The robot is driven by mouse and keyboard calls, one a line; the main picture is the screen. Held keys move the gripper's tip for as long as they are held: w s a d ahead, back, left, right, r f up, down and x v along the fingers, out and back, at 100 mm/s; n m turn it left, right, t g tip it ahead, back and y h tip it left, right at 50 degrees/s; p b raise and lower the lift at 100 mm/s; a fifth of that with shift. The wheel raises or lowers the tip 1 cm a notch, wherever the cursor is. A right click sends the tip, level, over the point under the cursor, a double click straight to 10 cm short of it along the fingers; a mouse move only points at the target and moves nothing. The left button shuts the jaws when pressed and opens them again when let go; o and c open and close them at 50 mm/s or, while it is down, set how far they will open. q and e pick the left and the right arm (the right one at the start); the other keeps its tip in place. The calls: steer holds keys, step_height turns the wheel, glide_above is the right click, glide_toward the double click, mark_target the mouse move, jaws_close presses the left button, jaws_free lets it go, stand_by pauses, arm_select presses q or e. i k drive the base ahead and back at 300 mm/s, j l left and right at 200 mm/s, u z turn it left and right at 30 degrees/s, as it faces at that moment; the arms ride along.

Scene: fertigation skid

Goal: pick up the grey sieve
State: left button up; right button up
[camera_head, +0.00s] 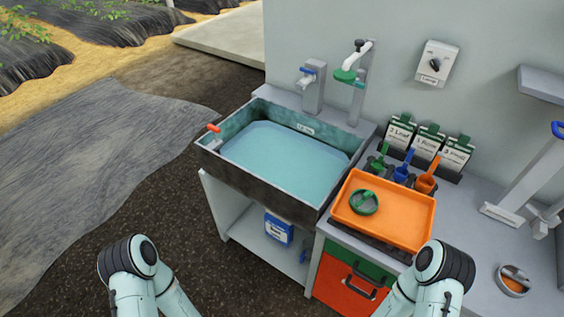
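I cannot pick out a plainly grey sieve. A small round dish-like thing (513,281) with a grey rim and an orange-brown inside stands on the grey counter at the lower right; I cannot tell whether it is a sieve. Parts of both my arms show at the bottom left and bottom right. Neither gripper shows in this view.
A sink basin (262,194) full of water is left of the tray. Green, blue and orange scoops (403,165) stand behind the tray, before several labelled packets (428,140). A grey stand (527,184) rises at the right. Bare counter lies between tray and stand.

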mark_target(512, 280)
steer(key=u, duration=0.15)
steer(key=k+l+u, duration=0.25)
steer(key=k+l, duration=0.35)
steer(key=k+l+u, duration=0.25)
steer(key=k+l, duration=0.3)
steer(key=k, duration=0.15)
